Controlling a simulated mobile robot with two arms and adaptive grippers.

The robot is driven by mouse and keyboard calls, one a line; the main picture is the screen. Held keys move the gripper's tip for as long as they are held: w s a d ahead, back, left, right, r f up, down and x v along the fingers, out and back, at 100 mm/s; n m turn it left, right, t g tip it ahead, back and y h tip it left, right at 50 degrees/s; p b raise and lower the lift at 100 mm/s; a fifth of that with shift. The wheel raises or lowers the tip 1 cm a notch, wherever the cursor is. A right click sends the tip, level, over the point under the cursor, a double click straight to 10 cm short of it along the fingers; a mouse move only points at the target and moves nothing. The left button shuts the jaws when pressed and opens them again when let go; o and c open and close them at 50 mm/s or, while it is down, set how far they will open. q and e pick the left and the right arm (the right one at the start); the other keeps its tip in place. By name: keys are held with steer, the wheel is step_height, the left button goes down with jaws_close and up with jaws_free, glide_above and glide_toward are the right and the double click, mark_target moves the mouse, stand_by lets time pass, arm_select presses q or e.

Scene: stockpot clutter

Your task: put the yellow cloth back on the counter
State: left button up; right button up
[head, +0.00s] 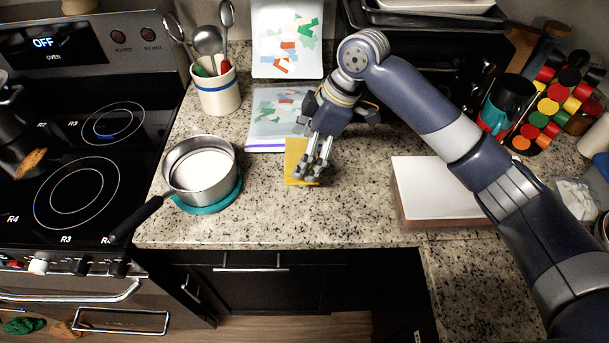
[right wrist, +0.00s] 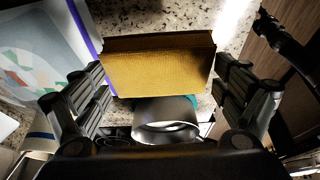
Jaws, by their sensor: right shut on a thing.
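The yellow cloth (head: 294,158) is a flat, stiff-looking rectangle over the middle of the speckled counter (head: 270,212). My right gripper (head: 313,172) points down at it and is shut on it. In the right wrist view the cloth (right wrist: 158,70) spans the space between the two fingers, with a darker strip along its far edge. Its lower edge looks close to the counter, but I cannot tell whether it touches. The fingers hide part of the cloth in the head view. My left gripper is not in view.
A steel saucepan (head: 200,168) stands on a teal trivet (head: 213,203) to the left, its black handle over the counter edge. A utensil crock (head: 216,92) and a plastic bag (head: 275,112) are behind. A white-topped board (head: 440,186) lies right. Bare counter surrounds the cloth in front.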

step_height(320, 180, down, 2)
steer(key=shift+s+f, duration=0.15)
steer(key=shift+f, duration=0.05)
step_height(320, 180, down, 4)
steer(key=shift+f+p, duration=0.25)
steer(key=shift+p, duration=0.4)
steer(key=o, duration=0.7)
steer(key=shift+f, duration=0.1)
steer(key=shift+o, duration=0.2)
steer(key=b+v, duration=0.2)
steer(key=v, duration=1)
